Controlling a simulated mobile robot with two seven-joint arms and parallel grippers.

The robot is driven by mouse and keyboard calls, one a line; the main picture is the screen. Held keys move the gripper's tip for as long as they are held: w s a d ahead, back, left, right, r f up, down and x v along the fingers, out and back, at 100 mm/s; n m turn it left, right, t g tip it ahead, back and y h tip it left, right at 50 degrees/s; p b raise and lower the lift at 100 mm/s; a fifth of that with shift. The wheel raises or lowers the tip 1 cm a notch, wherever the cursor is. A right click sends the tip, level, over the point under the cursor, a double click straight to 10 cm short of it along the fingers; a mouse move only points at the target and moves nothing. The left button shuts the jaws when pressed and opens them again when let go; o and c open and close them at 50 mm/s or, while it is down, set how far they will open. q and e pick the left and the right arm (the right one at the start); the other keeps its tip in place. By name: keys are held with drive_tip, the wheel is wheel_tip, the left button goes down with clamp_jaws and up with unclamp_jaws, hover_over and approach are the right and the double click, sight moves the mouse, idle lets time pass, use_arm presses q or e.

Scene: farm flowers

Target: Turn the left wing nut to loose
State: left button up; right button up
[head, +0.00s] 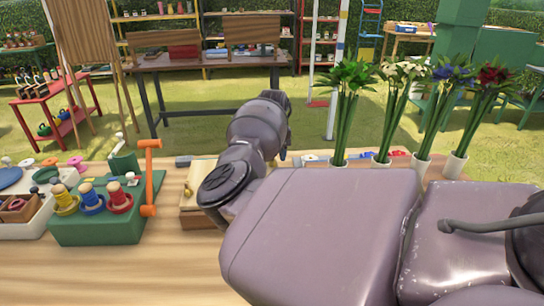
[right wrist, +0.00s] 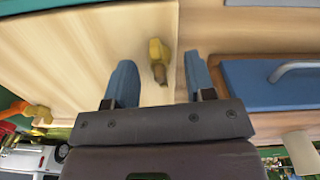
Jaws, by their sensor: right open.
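A yellow-brass wing nut (head: 188,189) stands on the light wooden box (head: 200,221) left of my right wrist in the head view. In the right wrist view, a yellow wing nut (right wrist: 157,52) on a pale wood face lies between and just beyond the blue fingers of my right gripper (right wrist: 159,74). These fingers are open, with a gap on each side of the nut, and appear not to touch it. In the head view my right arm hides the fingers and the right part of the box. My left gripper is not in view.
A green block (head: 95,222) with yellow, blue and red knobs and an orange handle (head: 149,178) stand left of the box. Several flower bunches in white pots stand at the back right. A blue panel (right wrist: 272,88) with a grey handle lies right of the fingers.

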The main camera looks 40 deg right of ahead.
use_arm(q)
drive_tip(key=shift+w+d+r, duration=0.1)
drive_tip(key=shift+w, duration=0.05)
use_arm(e)
clamp_jaws()
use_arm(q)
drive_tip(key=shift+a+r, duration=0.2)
